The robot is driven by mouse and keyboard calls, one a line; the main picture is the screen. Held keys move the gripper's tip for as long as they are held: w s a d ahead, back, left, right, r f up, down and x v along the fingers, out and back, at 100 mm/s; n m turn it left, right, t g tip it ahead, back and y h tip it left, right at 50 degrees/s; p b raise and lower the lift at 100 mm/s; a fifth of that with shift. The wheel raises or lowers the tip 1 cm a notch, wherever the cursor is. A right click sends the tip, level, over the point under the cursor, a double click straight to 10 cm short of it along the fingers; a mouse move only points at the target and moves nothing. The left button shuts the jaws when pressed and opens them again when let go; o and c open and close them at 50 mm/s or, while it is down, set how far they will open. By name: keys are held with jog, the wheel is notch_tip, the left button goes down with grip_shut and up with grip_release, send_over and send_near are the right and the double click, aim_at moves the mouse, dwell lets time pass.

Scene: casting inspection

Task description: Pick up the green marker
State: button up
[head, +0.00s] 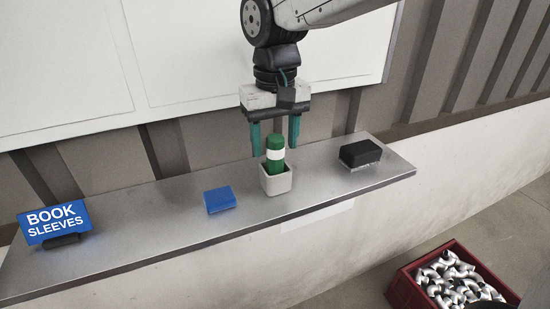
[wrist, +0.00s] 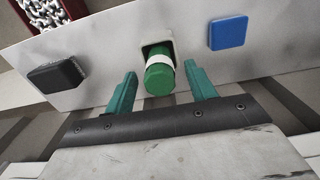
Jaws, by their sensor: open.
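The green marker (head: 275,158) has a white band and stands upright in a small light-grey square cup (head: 276,182) on the metal shelf. Its green top shows in the wrist view (wrist: 160,78), with the cup (wrist: 157,48) behind it. My gripper (head: 275,150) is open, with one teal finger on each side of the marker's upper end in the head view. In the wrist view the two fingertips (wrist: 161,70) stand left and right of the marker, with a gap on both sides. The marker's lower part is hidden inside the cup.
On the metal shelf (head: 150,213), a blue block (head: 220,199) lies left of the cup and a black block (head: 360,153) right of it. A blue "BOOK SLEEVES" sign (head: 55,222) stands at the left end. A red crate (head: 405,285) of metal castings sits below right. A whiteboard (head: 190,55) hangs behind.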

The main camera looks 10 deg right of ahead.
notch_tip(320, 180, down, 2)
jog(key=shift+f, duration=0.15)
jog(key=c, duration=1)
jog(key=shift+c, duration=0.2)
